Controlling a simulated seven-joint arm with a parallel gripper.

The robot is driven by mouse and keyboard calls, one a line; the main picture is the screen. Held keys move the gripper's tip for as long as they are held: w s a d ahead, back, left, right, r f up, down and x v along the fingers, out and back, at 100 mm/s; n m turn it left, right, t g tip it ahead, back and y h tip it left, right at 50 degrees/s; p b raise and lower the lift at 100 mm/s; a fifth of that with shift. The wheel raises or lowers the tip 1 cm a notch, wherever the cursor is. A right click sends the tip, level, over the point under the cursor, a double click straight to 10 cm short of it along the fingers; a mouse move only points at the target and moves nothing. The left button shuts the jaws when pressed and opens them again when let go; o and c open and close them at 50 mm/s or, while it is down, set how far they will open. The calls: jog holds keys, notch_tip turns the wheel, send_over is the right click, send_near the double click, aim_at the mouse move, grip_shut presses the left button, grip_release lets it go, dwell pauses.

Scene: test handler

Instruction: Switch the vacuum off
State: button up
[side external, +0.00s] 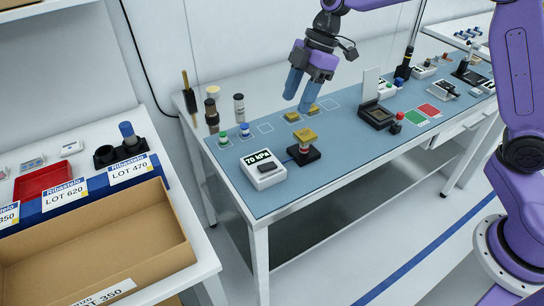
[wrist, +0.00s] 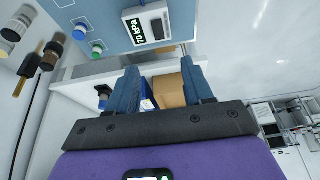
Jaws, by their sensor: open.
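The vacuum unit (side external: 267,178) is a white box at the near left corner of the blue bench mat. Its black display (side external: 258,157) reads 70 kPa. A dark switch (side external: 267,167) sits on its top beside the display; I cannot tell its position. In the wrist view the unit (wrist: 148,12) is at the top, with the display (wrist: 134,32) on its left side. My gripper (side external: 297,100) is open and empty, its blue fingers pointing down above the mat's back edge, well above and behind the unit. In the wrist view my gripper (wrist: 159,67) shows both fingers apart.
A black block with a gold top (side external: 304,145) stands right next to the unit. Green (side external: 223,142) and blue (side external: 245,131) capped items stand behind it. A black socket (side external: 376,114) with a raised white lid is farther right. A cardboard box (side external: 90,245) lies at the left.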

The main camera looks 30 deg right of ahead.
aim_at(269, 165)
jog(key=x, duration=1.7)
jog(key=shift+w+a+f, duration=0.1)
jog(key=shift+w+f, duration=0.05)
jog(key=shift+w, duration=0.05)
